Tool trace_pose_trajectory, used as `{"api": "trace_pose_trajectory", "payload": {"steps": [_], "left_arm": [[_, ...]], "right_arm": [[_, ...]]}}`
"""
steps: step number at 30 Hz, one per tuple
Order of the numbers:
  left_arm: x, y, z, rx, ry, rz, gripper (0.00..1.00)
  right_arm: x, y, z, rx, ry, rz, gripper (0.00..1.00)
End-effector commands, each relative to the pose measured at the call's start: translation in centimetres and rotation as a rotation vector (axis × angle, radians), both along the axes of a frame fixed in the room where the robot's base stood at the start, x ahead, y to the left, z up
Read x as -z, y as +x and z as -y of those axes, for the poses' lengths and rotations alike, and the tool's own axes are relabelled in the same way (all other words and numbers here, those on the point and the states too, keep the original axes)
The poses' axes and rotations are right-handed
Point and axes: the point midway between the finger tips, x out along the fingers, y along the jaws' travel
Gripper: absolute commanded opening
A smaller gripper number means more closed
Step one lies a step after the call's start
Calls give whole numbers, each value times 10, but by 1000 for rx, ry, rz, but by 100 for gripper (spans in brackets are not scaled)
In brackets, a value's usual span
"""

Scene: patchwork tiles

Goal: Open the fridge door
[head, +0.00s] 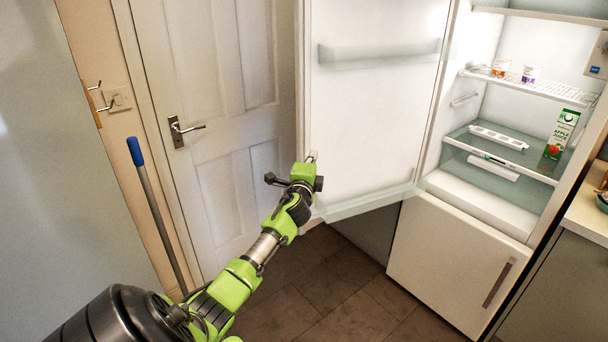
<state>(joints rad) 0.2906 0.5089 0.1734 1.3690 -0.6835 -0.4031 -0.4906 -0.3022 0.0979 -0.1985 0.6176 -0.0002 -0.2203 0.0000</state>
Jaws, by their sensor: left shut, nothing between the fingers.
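The fridge door (375,110) stands wide open, swung out to the left, and its white inner face with clear shelves is in view. The fridge interior (470,110) is exposed on the right. My left gripper (312,157) is at the free edge of the door, near its lower part. It is shut with nothing in it. Its fingertips are small and partly hidden by the wrist; I cannot tell if they touch the door. The door's outer face and its handle are hidden. My right gripper is not in view.
The closed lower door (452,262) has a bar handle. A white room door (215,110) and a blue-topped pole (157,213) are at left. A counter (588,212) is at right.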

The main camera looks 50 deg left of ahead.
Motion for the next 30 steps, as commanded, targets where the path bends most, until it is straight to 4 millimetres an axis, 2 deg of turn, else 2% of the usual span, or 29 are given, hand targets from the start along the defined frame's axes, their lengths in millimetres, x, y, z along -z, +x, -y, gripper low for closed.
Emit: {"api": "trace_pose_trajectory", "payload": {"steps": [4,11,16,21,28,30], "left_arm": [[3,-16,7,0,0,-3,0],[4,-47,22,1,1,-4,0],[3,-67,31,0,0,-2,0],[2,-76,35,0,0,-2,0],[2,-78,36,-1,-2,-2,0],[7,-77,36,0,-9,-8,0]], "right_arm": [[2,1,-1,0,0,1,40],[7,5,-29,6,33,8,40],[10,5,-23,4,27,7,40],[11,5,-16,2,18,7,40],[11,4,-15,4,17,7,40],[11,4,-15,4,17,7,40]]}}
